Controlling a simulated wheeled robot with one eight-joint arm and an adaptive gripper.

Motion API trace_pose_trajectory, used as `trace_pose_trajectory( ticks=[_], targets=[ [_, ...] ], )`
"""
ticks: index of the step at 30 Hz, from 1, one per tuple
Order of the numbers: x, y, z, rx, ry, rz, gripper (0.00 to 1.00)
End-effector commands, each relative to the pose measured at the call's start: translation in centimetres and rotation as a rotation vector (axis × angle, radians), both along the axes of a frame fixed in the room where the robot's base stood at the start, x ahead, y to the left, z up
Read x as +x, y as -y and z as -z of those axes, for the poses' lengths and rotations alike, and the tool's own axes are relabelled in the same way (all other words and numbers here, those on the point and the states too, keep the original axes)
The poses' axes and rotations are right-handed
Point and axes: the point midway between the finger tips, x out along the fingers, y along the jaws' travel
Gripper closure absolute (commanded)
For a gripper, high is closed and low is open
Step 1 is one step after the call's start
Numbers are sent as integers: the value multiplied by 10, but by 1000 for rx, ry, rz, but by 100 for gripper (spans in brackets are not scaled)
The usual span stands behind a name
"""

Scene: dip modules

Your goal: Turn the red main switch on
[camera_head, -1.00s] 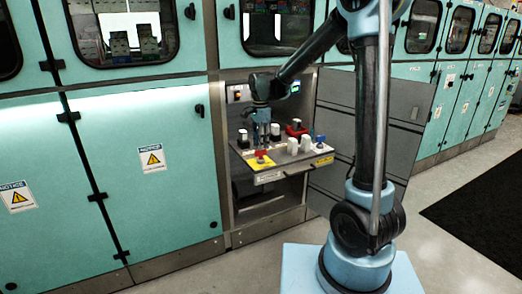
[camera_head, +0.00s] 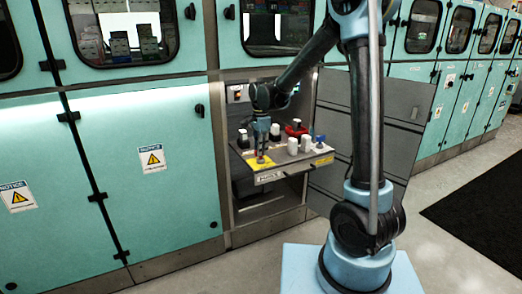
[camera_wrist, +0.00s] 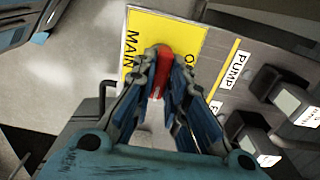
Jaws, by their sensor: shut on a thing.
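The red main switch (camera_wrist: 163,72) sits on a yellow plate (camera_wrist: 185,35) lettered "MAIN" in the wrist view. Its handle stands between my fingertips, and my gripper (camera_wrist: 163,85) is shut on it. In the head view my gripper (camera_head: 261,150) points down at the yellow plate (camera_head: 260,163) at the front left of the panel. There the switch is mostly hidden by the fingers. The rest of the plate's lettering is partly covered, so I cannot read the switch's position.
The grey panel (camera_head: 296,165) juts from an open cabinet bay. White and black knobs (camera_head: 292,146), a red part (camera_head: 296,128) and a blue knob (camera_head: 320,142) stand on it. Black switches (camera_wrist: 270,85) by the "PUMP" label are close to the right. An open grey door (camera_head: 345,130) stands at the right.

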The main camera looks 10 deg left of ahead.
Motion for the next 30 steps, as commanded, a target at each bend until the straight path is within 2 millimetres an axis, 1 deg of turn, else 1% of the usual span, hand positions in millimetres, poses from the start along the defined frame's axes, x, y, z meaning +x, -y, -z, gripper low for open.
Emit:
trace_pose_trajectory(
  ticks=[5, 11, 17, 30],
  targets=[
    [0, 0, 0, 1, 1, -14, 100],
    [0, 0, 0, 1, 1, -88, 100],
    [0, 0, 0, 1, 1, -234, 100],
    [0, 0, 0, 1, 1, -650, 100]
  ],
)
